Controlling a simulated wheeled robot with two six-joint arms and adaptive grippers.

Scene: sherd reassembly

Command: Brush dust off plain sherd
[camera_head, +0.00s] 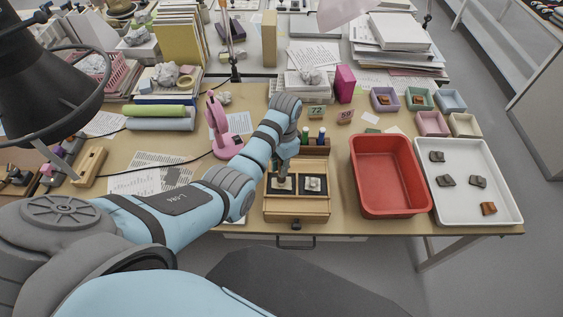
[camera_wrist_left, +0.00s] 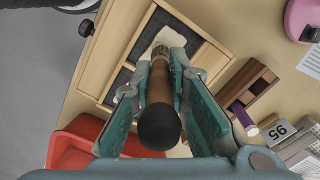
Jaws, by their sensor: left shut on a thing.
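My left gripper (camera_head: 283,172) is over a wooden tray (camera_head: 297,212) with two dark compartments, each with a pale piece in it. In the left wrist view the gripper (camera_wrist_left: 160,78) is shut on a brush (camera_wrist_left: 158,92) with a brown handle and black end. The brush points down at the pale piece (camera_wrist_left: 172,38) in one compartment; I cannot tell whether its bristles touch. The other pale piece (camera_head: 313,184) lies in the right compartment, and part of it shows beside a finger in the wrist view (camera_wrist_left: 124,92). My right gripper is out of view.
A red bin (camera_head: 388,170) stands right of the wooden tray. Beyond it is a white tray (camera_head: 460,212) with several brown sherds. A rack with pens (camera_head: 318,143) stands behind the wooden tray, and a pink stand (camera_head: 219,125) is at its left. Small coloured boxes (camera_head: 432,122) stand behind.

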